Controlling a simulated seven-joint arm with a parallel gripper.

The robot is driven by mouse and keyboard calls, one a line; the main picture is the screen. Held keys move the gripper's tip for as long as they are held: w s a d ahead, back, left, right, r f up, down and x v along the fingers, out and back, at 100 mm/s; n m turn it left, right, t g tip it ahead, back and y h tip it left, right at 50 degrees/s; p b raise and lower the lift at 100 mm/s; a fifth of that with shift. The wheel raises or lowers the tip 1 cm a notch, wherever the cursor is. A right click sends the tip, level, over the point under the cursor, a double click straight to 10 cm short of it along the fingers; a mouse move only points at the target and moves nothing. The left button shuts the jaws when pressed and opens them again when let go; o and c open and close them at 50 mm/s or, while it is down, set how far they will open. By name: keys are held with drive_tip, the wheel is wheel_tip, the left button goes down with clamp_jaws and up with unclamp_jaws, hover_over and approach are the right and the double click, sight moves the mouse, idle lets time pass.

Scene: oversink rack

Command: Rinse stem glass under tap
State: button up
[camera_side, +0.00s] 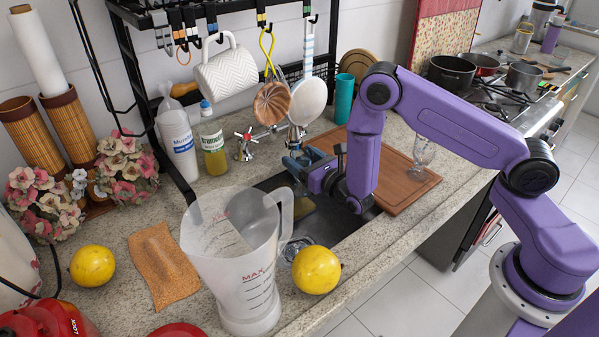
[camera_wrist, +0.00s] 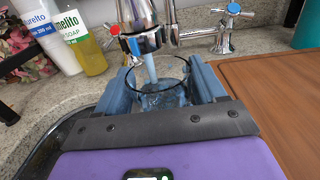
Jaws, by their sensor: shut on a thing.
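In the wrist view my gripper (camera_wrist: 165,82) is shut around a clear glass (camera_wrist: 162,92), with one blue finger on each side and the open rim facing up. The chrome tap (camera_wrist: 140,38) is right above the glass, and a bluish water stream (camera_wrist: 151,68) runs from its spout into the glass. The lower part of the glass is hidden behind my gripper. In the side view my gripper (camera_side: 302,160) is over the back of the dark sink (camera_side: 345,222); the held glass is hard to make out there. Another clear stem glass (camera_side: 423,152) stands on the wooden board.
The wooden board (camera_side: 400,185) lies right of the sink. A large measuring jug (camera_side: 235,260) and a lemon (camera_side: 316,270) stand at the sink's front left. Soap bottles (camera_side: 213,150) stand behind left. Pans and a mug (camera_side: 225,75) hang above from the black rack (camera_side: 135,70).

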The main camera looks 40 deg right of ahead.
drive_tip(key=shift+a, duration=0.4)
idle(0.4)
drive_tip(key=s, duration=0.6)
drive_tip(key=shift+s, duration=0.3)
idle(0.3)
idle(0.8)
drive_tip(key=s+r, duration=0.3)
drive_tip(key=r, duration=0.6)
drive_tip(key=shift+r, duration=0.4)
idle(0.5)
